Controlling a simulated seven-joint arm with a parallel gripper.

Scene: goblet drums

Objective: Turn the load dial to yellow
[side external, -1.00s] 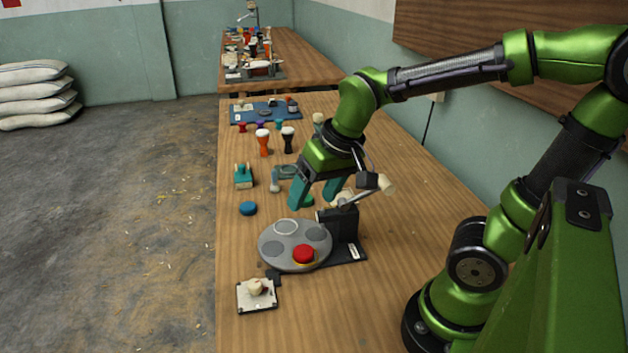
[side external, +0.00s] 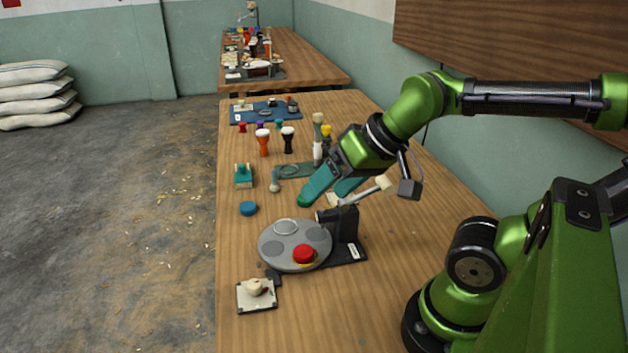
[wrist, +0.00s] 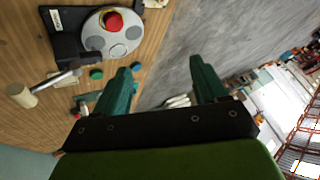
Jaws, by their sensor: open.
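The grey round dial plate (side external: 268,250) lies on the table in front of a black post (side external: 343,224) with a pale-ended lever (side external: 382,183). The plate has several round spots, one ringed in white near its far edge. A red round piece (side external: 303,253) with a yellow edge sits near its front right. The plate (wrist: 93,38) and red piece (wrist: 112,20) also show at the top of the wrist view. My gripper (side external: 324,195) is open, tilted, above the table behind the plate and post. Its teal fingers (wrist: 160,72) are apart with nothing between them.
A blue disc (side external: 248,208) lies left of my gripper and a teal block (side external: 243,176) stands beyond it. Small goblet drums (side external: 263,142) stand farther back. A pale pad (side external: 257,306) with a whitish lump lies in front. Bare table lies to the right.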

